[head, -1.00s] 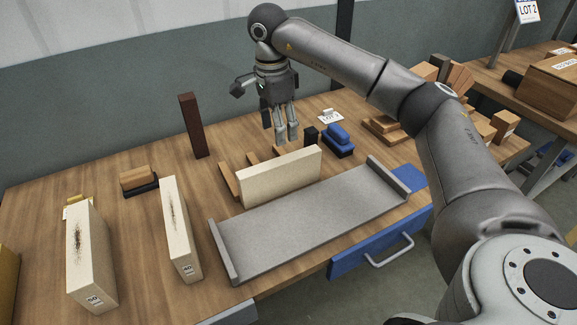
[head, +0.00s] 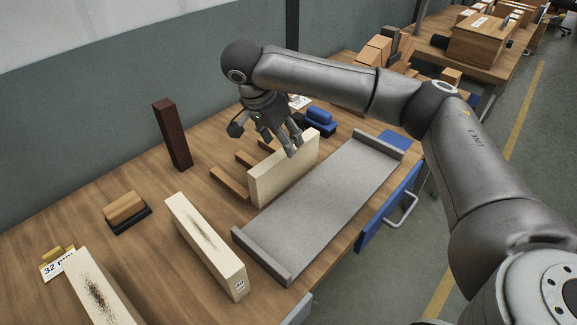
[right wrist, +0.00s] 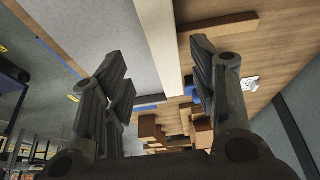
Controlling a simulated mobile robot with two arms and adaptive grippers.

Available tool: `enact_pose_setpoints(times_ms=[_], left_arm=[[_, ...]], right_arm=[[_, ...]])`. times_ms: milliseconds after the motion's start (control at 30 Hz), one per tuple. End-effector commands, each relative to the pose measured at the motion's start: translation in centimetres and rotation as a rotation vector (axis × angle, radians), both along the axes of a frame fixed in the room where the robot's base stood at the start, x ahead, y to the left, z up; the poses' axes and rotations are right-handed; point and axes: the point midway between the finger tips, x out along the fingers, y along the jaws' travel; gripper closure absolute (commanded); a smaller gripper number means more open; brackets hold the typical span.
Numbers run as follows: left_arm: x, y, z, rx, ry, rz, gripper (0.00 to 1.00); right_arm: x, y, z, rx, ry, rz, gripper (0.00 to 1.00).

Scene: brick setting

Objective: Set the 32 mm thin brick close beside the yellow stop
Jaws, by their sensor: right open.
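A cream thin brick (head: 282,174) stands on edge behind the grey tray. It also shows in the right wrist view (right wrist: 160,40), running between my fingers. I see no size label on it. My right gripper (head: 282,143) is open, with its fingers at the far part of this brick; in the right wrist view (right wrist: 160,64) they lie either side of it. Contact cannot be told. A second cream brick (head: 205,246) is labelled 40. Another (head: 100,290) stands at the lower left, partly cut off. A "32 mm" card (head: 58,266) lies beside it. My left gripper is not in view.
The grey tray (head: 320,195) has raised ends. Wooden strips (head: 229,184) lie behind the near brick. A tall dark brown post (head: 172,135), a wood-backed brush-like block (head: 125,210) and a blue object (head: 318,121) stand around. A blue drawer (head: 388,212) is at the front edge.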

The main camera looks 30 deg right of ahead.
Motion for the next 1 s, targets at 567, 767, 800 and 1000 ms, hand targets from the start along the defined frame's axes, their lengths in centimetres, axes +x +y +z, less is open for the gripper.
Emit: enact_pose_setpoints(times_ms=[567, 767, 800, 1000], left_arm=[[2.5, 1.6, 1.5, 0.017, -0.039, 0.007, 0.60], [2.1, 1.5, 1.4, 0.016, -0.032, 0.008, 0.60], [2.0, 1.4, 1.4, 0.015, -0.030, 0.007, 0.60], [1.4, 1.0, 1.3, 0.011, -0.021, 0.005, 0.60]], right_arm=[[1.1, -2.1, -5.8, 0.001, -0.001, 0.000, 0.46], [1.1, -2.2, -6.0, 0.001, -0.002, 0.001, 0.46], [1.1, -2.2, -6.0, 0.001, -0.002, 0.001, 0.46], [1.1, -2.1, -5.9, 0.001, -0.002, 0.001, 0.71]])
